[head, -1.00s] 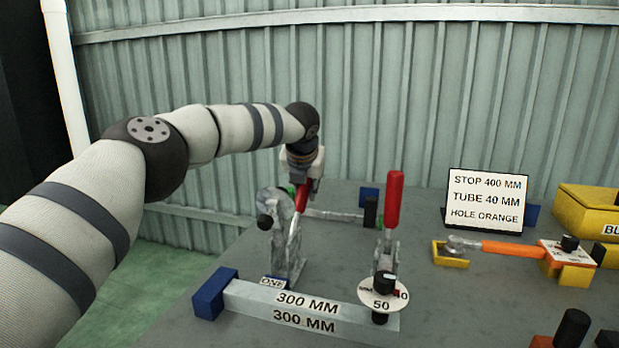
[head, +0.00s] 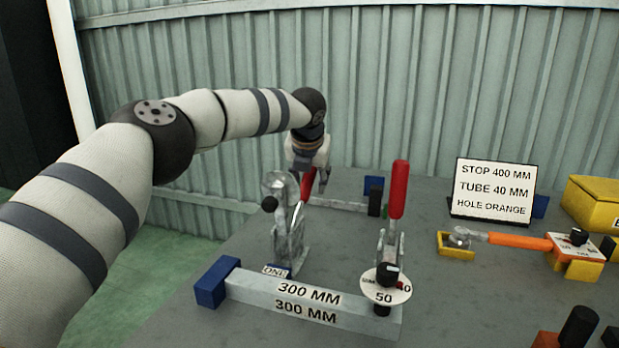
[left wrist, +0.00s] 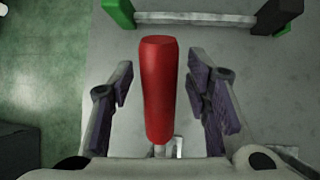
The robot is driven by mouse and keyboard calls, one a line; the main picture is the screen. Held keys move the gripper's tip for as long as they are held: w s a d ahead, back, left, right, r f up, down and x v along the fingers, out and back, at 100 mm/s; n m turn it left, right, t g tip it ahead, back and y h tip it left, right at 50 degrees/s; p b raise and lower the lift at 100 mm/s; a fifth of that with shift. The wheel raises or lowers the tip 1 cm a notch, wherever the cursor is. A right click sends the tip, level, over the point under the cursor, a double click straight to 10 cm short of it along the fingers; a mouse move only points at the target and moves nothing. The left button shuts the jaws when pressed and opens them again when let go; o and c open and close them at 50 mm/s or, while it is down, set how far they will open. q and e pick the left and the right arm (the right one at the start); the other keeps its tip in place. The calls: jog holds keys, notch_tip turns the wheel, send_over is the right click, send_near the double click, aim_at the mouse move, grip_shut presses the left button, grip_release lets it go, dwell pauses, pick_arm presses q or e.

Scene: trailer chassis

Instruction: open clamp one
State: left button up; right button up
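Clamp one (head: 289,243) is a metal toggle clamp behind the "ONE" label (head: 275,271) in the head view. Its red handle (head: 308,184) leans up and back to the right. Its black tip (head: 269,204) is up at the left, clear of the bar. My left gripper (head: 316,178) is at the handle's top. In the left wrist view, the red handle (left wrist: 160,88) stands between the open fingers (left wrist: 163,95), with a gap on each side. My right gripper is not in view.
The "300 MM" bar (head: 250,290) lies in front, with a blue block (head: 215,283) at its left end. A second clamp with an upright red handle (head: 398,190) stands to the right. A sign (head: 494,190), yellow bins (head: 592,205) and an orange-handled tool (head: 520,241) are farther right.

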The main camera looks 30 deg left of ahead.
pick_arm(q)
jog(key=shift+r, duration=0.1)
jog(key=v, duration=1.2)
